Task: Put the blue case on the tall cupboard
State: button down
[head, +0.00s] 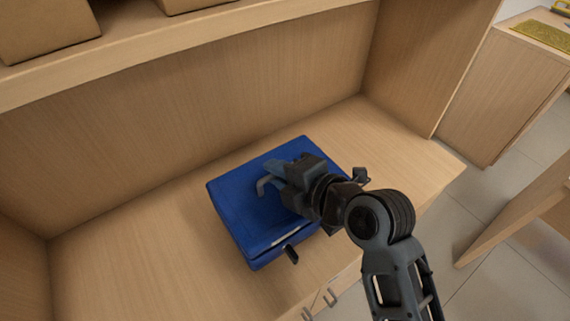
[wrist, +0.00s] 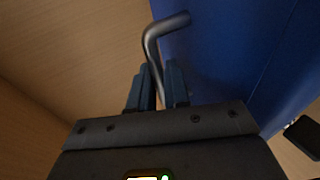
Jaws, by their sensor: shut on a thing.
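The blue case (head: 235,215) lies flat on the wooden counter shelf, below an upper ledge. It also fills the upper right of the wrist view (wrist: 235,50). My gripper (head: 268,183) is over the case, its fingers shut on a bent grey handle (wrist: 152,42) of the case. In the wrist view the handle passes between the two fingers (wrist: 160,88). My gripper hides part of the case's top and right side. I cannot tell whether the case is lifted at all. Which unit is the tall cupboard is not clear from these views.
The upper ledge (head: 150,62) holds cardboard boxes (head: 48,28) at the back left. A side panel (head: 425,60) closes the right. Beyond it stands a wooden cabinet (head: 495,95) with a yellow mat (head: 545,36) on top. The shelf (head: 130,235) is bare left of the case.

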jog(key=shift+f, duration=1.2)
jog(key=c, duration=1.1)
grip_release()
jog(key=shift+f, duration=0.2)
jog(key=b+v, duration=0.1)
jog(key=v, duration=1.1)
jog(key=shift+b, duration=0.3)
jog(key=shift+s+d, duration=0.1)
